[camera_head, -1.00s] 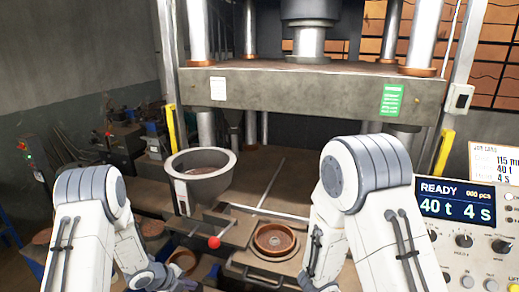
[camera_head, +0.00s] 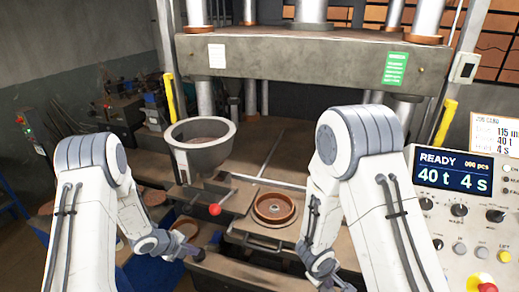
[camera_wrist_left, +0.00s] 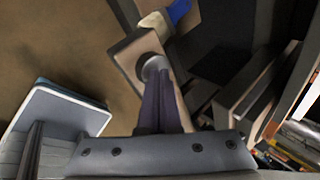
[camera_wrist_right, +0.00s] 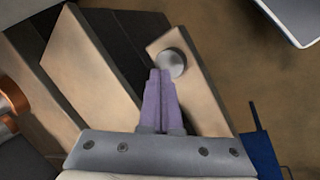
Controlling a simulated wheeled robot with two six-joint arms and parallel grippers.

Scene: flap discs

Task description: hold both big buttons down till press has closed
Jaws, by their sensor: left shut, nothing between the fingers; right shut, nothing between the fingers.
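In the left wrist view, a round grey button (camera_wrist_left: 155,66) sits on a tan housing (camera_wrist_left: 127,52). My left gripper's shut fingertips (camera_wrist_left: 156,76) overlap its lower edge; contact cannot be told. In the right wrist view, another grey button (camera_wrist_right: 172,61) sits on a similar housing (camera_wrist_right: 185,90). My right gripper's shut fingertips (camera_wrist_right: 160,75) are at its lower left edge, touching or just above. In the head view, my left gripper (camera_head: 198,254) is at the front of the press; my right gripper is out of frame. The press beam (camera_head: 300,58) is raised, with a wide gap below.
A ring-shaped mould (camera_head: 275,208) lies on the press bed. A grey bowl (camera_head: 201,143) and a red-knobbed lever (camera_head: 214,210) are left of it. The control panel's screen (camera_head: 455,171) reads READY, 40 t, 4 s. A red stop button (camera_head: 487,287) is at lower right.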

